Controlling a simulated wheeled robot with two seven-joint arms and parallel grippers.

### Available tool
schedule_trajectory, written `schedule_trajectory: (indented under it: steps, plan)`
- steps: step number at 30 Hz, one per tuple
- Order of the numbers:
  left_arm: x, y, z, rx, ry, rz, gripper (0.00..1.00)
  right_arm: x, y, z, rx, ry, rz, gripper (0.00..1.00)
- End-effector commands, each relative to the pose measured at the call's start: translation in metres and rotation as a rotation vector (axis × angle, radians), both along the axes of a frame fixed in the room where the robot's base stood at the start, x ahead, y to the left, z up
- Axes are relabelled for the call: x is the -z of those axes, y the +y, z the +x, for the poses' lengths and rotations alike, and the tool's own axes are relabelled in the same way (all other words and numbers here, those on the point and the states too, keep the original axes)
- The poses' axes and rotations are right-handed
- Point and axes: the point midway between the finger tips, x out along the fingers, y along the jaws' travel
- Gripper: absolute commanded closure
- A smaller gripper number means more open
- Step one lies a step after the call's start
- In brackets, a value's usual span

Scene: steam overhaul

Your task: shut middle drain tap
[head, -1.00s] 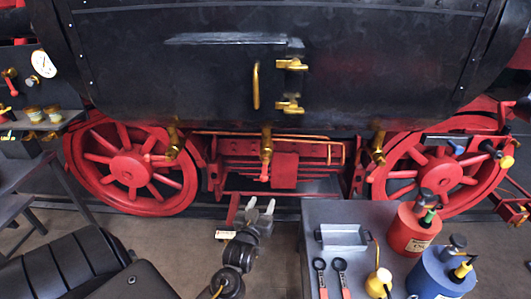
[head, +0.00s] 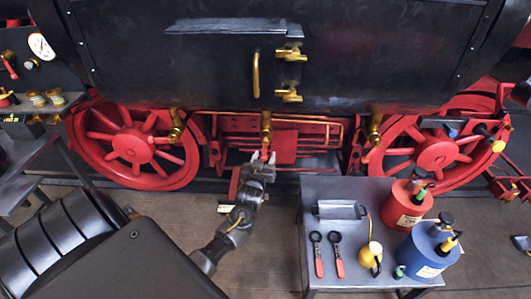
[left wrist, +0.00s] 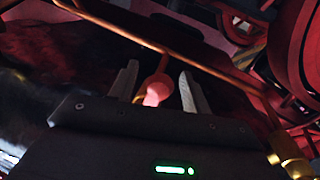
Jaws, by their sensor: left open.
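The middle drain tap (head: 266,124) is a brass body under the black cylinder, between the two red wheels. Its red handle (head: 265,153) hangs down from it. My left gripper (head: 263,158) is open just below the tap, with its fingers pointing up at the handle. In the left wrist view the red handle (left wrist: 157,89) stands between the two spread fingers of my left gripper (left wrist: 159,70), with gaps seen on both sides. Part of the handle is hidden by the gripper body. My right gripper is not in view.
Other brass taps hang at the left (head: 176,125) and right (head: 375,128). A grey table (head: 340,191) at right holds a red can (head: 405,207), a blue can (head: 428,250), a tray and two red-handled tools. A copper pipe (left wrist: 125,34) crosses close above my left fingers.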

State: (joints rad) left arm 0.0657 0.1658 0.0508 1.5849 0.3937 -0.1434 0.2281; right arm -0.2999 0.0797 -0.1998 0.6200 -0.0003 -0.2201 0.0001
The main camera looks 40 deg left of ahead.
Motion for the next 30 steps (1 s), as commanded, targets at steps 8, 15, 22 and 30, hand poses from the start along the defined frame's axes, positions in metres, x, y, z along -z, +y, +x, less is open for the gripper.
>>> schedule_trajectory:
  steps: [8,15,22,30]
  plan:
    - [0.0003,0.0066,0.0144,0.001,0.001,0.000,0.52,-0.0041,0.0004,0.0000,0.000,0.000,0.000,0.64]
    - [0.0005,0.0064,0.0143,0.001,0.001,0.000,0.56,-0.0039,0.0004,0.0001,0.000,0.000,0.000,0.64]
    - [0.0005,0.0062,0.0142,0.001,0.001,0.000,0.86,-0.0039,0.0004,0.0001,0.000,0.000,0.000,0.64]
    - [0.0006,0.0060,0.0144,0.002,0.001,0.000,1.00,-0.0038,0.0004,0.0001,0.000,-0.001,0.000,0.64]
